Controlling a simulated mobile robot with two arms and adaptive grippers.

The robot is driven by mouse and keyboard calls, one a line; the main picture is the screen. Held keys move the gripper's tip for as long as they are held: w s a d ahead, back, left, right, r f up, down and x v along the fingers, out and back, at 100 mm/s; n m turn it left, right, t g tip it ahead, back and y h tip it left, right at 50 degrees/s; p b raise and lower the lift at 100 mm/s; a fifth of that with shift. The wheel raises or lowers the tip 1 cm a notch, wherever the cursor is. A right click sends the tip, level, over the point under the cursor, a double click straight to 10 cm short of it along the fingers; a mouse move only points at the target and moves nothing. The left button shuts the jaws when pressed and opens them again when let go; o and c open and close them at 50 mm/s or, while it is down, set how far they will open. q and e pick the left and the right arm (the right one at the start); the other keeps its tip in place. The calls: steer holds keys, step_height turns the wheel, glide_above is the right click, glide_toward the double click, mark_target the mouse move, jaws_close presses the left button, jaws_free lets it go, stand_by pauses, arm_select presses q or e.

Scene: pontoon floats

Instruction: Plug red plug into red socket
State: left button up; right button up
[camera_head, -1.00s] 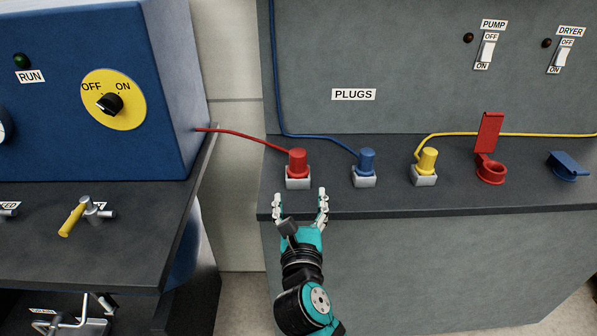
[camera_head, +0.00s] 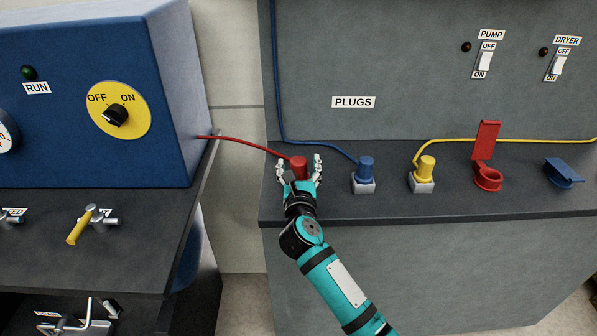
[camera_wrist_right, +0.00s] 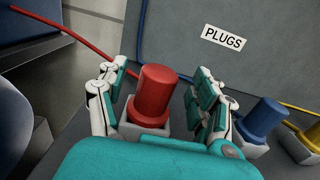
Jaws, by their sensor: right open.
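The red plug (camera_head: 299,164) stands upright in its pale holder, with a red cable running left to the blue cabinet. In the right wrist view the red plug (camera_wrist_right: 155,93) is between the two fingers of my right gripper. My right gripper (camera_head: 300,170) is open around the plug, with gaps visible on both sides in the wrist view. The red socket (camera_head: 488,178) is farther right on the counter, a round red ring with its lid standing open behind it. My left gripper is in neither view.
A blue plug (camera_head: 365,168) and a yellow plug (camera_head: 427,167) stand in holders to the right of the red plug. A blue socket cover (camera_head: 565,172) is at the far right. The grey panel (camera_head: 400,60) rises behind the counter. The counter front is clear.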

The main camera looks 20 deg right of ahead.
steer(key=shift+x, duration=1.15)
steer(key=shift+s, duration=0.1)
steer(key=c, duration=1.4)
